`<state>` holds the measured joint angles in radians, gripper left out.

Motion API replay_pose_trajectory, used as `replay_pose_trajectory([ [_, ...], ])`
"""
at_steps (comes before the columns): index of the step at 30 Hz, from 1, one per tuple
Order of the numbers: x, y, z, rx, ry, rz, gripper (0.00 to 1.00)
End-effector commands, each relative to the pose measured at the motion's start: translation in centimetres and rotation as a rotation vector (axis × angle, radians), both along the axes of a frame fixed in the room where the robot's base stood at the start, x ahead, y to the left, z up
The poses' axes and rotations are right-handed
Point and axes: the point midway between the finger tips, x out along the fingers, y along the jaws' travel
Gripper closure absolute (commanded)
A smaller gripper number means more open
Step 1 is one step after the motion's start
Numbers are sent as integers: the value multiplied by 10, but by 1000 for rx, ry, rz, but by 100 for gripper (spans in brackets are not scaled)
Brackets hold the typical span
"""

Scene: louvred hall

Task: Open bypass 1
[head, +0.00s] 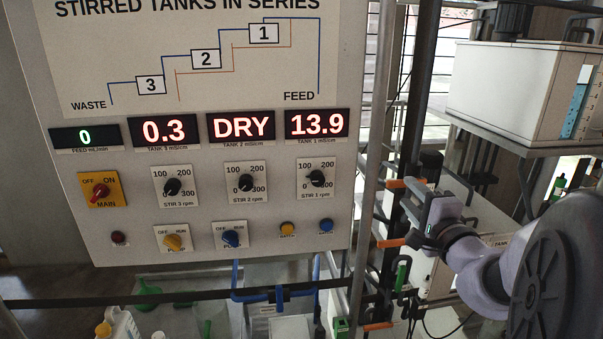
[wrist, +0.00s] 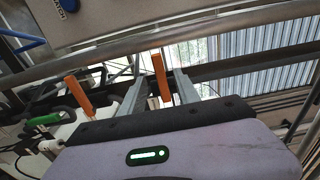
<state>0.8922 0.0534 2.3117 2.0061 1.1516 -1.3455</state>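Several orange bars that look like valve handles sit on the dark upright post right of the panel. In the head view I see an upper one (head: 405,183), a middle one (head: 390,243) and a lower one (head: 377,326). No legible label shows which is bypass 1. My gripper (head: 412,208) is at the post beside the upper orange handle. In the wrist view my gripper (wrist: 157,85) is open, its two grey fingers apart. An orange handle (wrist: 159,77) shows between them, with gaps on both sides. A second orange handle (wrist: 78,97) is left of the fingers.
The control panel (head: 130,225) has knobs and displays reading 0, 0.3, DRY and 13.9. A green handle (head: 400,277) is on the post below my gripper. A white tank (head: 500,85) stands on a shelf at upper right. A metal rail (wrist: 230,35) crosses beyond the fingers.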

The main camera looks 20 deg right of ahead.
Motion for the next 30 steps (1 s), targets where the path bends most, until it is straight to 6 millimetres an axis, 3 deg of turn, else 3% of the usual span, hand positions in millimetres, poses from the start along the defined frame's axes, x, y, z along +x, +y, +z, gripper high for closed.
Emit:
replay_pose_trajectory([
  [8, 39, -8, 2, 1, 2, 2, 62],
  [25, 54, -12, 0, 0, 1, 1, 62],
  [30, 54, -12, 0, 0, 1, 1, 93],
])
